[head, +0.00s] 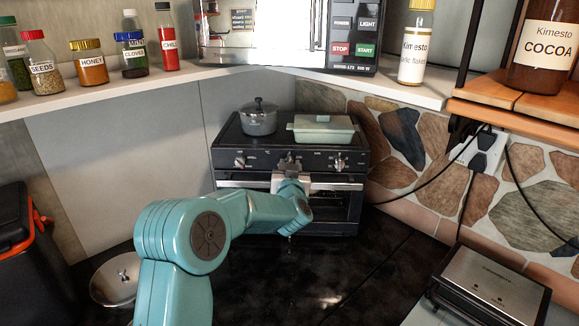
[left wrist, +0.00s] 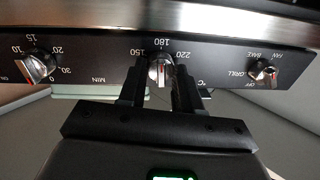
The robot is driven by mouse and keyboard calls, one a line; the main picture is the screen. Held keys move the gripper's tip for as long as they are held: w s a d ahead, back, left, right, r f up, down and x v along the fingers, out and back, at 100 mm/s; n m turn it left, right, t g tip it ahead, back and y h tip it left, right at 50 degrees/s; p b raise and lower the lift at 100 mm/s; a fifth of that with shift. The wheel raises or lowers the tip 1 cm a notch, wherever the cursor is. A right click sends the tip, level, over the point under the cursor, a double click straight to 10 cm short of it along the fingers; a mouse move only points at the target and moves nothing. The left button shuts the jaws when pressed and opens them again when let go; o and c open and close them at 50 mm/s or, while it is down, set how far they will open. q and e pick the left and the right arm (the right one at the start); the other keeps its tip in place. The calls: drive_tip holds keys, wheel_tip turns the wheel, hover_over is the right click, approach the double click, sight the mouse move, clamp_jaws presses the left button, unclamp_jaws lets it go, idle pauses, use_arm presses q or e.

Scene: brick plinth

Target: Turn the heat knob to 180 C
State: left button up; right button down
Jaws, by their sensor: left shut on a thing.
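The heat knob (left wrist: 160,71) is the middle knob on the dark front panel of the small oven (head: 322,162). In the left wrist view the panel's lettering is upside down, with 150, 180 and 220 around this knob. Its silver grip stands upright in that picture, roughly in line with the 180 mark; the exact pointer is hard to read. My left gripper (left wrist: 158,88) is shut on the knob, one dark finger on each side. In the head view my left gripper (head: 289,165) is at the panel's middle, mostly hiding the knob. My right gripper is not in view.
A timer knob (left wrist: 37,66) and a function knob (left wrist: 263,72) flank the heat knob. A grey pot (head: 259,120) and a pale lidded dish (head: 323,130) stand on the oven top. The oven handle (head: 335,186) runs below the panel.

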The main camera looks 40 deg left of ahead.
use_arm(q)
drive_tip(key=shift+r+m, duration=0.35)
drive_tip(key=shift+m, duration=0.15)
drive_tip(key=o, duration=0.9)
drive_tip(key=shift+o, duration=0.7)
drive_tip(key=shift+f, duration=0.25)
drive_tip(key=b+v, duration=0.5)
drive_tip(key=v, duration=1.1)
